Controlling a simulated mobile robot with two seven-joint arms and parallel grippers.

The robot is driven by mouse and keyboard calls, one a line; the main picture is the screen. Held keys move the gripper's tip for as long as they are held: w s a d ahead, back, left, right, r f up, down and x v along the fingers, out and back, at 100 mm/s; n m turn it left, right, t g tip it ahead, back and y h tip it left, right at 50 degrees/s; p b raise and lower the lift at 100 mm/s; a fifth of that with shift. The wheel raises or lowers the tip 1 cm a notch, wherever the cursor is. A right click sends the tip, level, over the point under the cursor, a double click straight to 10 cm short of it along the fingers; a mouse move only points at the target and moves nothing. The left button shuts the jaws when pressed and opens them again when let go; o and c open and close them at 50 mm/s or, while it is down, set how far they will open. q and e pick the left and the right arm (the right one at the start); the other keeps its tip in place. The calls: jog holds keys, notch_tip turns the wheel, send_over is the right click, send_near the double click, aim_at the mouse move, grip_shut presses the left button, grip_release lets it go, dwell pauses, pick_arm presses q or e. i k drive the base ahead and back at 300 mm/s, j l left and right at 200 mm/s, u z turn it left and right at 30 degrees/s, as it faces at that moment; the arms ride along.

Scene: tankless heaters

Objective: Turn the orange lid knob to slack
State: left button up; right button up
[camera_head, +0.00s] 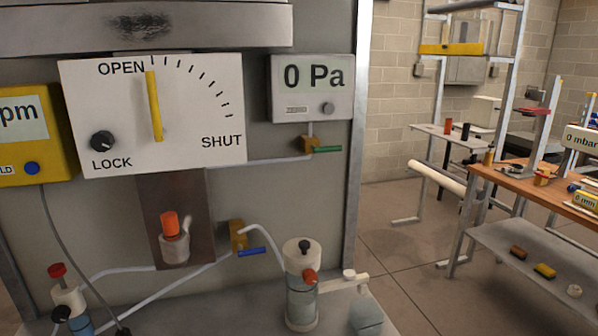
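An orange knob (169,222) stands upright on a small pale cylindrical body (175,247) fixed to the brown plate below the OPEN/SHUT dial panel. A second orange-red knob (310,277) sticks out of the side of a clear jar (301,302) with a white lid (302,250); a black knob (304,246) is on top of that lid. I cannot tell for certain which is the lid knob, and no "slack" marking is readable. Neither of my grippers is in view.
The white panel (190,135) has a yellow pointer (154,105) near OPEN and a black LOCK knob (102,141). A gauge (311,88) reads 0 Pa. A red-topped bottle (70,297) stands at lower left. Pale hoses cross the back. A wooden workbench (535,180) is at right.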

aim_at(309, 277)
jog(key=k+l+z, duration=0.25)
jog(key=l, duration=0.4)
jog(key=l+z, duration=0.25)
jog(key=l, duration=0.35)
